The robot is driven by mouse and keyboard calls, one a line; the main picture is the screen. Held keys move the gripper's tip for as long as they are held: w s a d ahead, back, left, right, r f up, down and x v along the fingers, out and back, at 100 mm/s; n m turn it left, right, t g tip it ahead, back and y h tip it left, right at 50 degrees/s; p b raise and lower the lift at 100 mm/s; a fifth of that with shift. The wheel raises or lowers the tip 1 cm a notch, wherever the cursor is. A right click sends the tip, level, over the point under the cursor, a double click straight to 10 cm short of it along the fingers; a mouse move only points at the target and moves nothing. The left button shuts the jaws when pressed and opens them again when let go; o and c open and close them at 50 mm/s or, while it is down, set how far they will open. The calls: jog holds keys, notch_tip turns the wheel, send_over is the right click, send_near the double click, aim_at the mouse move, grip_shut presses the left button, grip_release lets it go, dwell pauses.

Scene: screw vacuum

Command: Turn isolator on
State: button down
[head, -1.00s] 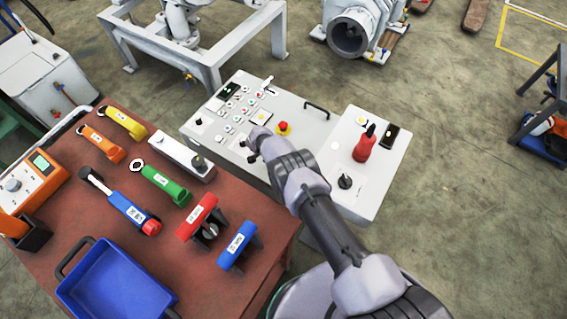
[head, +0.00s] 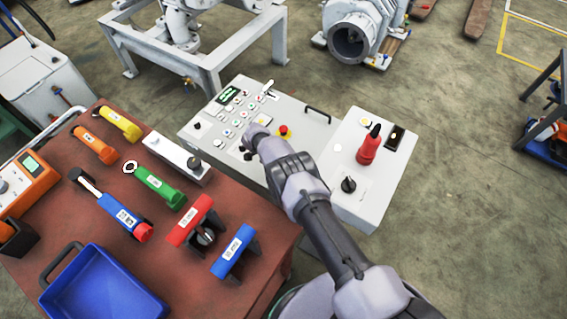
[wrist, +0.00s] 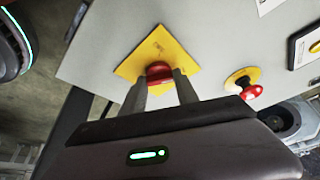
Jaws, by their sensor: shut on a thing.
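The isolator is a red rotary knob (wrist: 159,70) on a square yellow plate (wrist: 138,64), seen in the wrist view on the grey panel face. My gripper (wrist: 160,78) has one finger on each side of the knob and is shut on it. The fingers hide part of the knob and plate. In the head view my gripper (head: 248,150) is at the front left part of the control panel (head: 305,125), and the arm and wrist hide most of the isolator. The panel's small display (head: 228,95) shows green.
A red emergency stop button (wrist: 254,91) on a yellow disc sits right of the isolator. A red-handled device (head: 369,146) and a black knob (head: 348,184) are on the adjoining box. The tool table (head: 70,215) with a blue tray (head: 105,288) is at left.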

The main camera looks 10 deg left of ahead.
jog(key=c, duration=0.9)
grip_release()
jog(key=p+v, duration=0.9)
jog(key=v, duration=0.8)
jog(key=shift+s+a+r, duration=0.1)
jog(key=shift+a+r, duration=0.05)
